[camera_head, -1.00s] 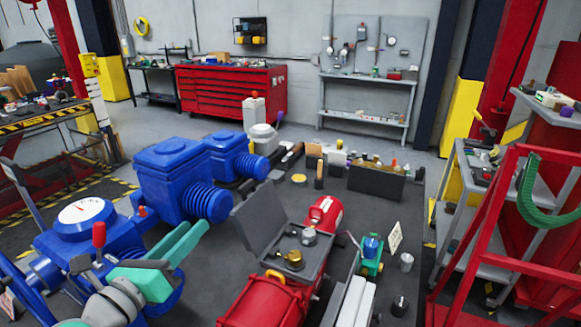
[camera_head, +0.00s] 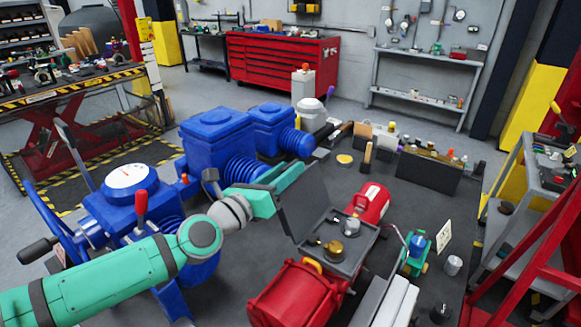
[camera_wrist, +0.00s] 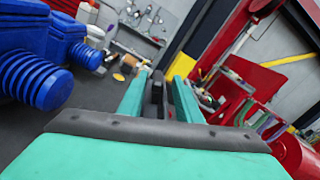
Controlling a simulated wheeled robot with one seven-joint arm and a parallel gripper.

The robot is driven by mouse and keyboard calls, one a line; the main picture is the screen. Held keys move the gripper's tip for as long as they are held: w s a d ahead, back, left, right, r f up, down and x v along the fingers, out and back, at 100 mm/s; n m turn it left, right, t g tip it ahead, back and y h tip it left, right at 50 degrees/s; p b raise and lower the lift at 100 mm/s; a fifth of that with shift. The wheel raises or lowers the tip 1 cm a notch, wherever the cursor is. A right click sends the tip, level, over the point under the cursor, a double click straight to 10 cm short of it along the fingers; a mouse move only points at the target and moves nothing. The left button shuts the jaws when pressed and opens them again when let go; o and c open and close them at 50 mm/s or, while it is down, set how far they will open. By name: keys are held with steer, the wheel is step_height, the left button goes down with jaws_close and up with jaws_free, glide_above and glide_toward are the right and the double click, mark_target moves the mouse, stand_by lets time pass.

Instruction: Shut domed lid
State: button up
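A dark grey lid (camera_head: 306,205) stands raised on the hinge side of a grey housing (camera_head: 352,262), whose open top shows brass and silver fittings (camera_head: 333,247). From here I cannot tell how domed the lid is. My gripper (camera_head: 289,178) is at the lid's upper left edge. In the wrist view, the teal fingers of my gripper (camera_wrist: 161,76) are spread apart, with the dark lid (camera_wrist: 155,95) nearly edge-on between or just beyond them. Gaps show beside it, and I cannot tell whether either finger touches it.
A red cylinder (camera_head: 295,297) is in front of the housing and a red motor (camera_head: 371,203) behind it. Blue valve bodies (camera_head: 215,143) with bellows stand to the left, near my arm. A sign card (camera_head: 443,237) and small parts stand to the right.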

steer(key=shift+x, duration=1.1)
steer(key=shift+w+a, duration=0.1)
steer(key=shift+a, duration=0.05)
steer(key=shift+c, duration=0.7)
jaws_close()
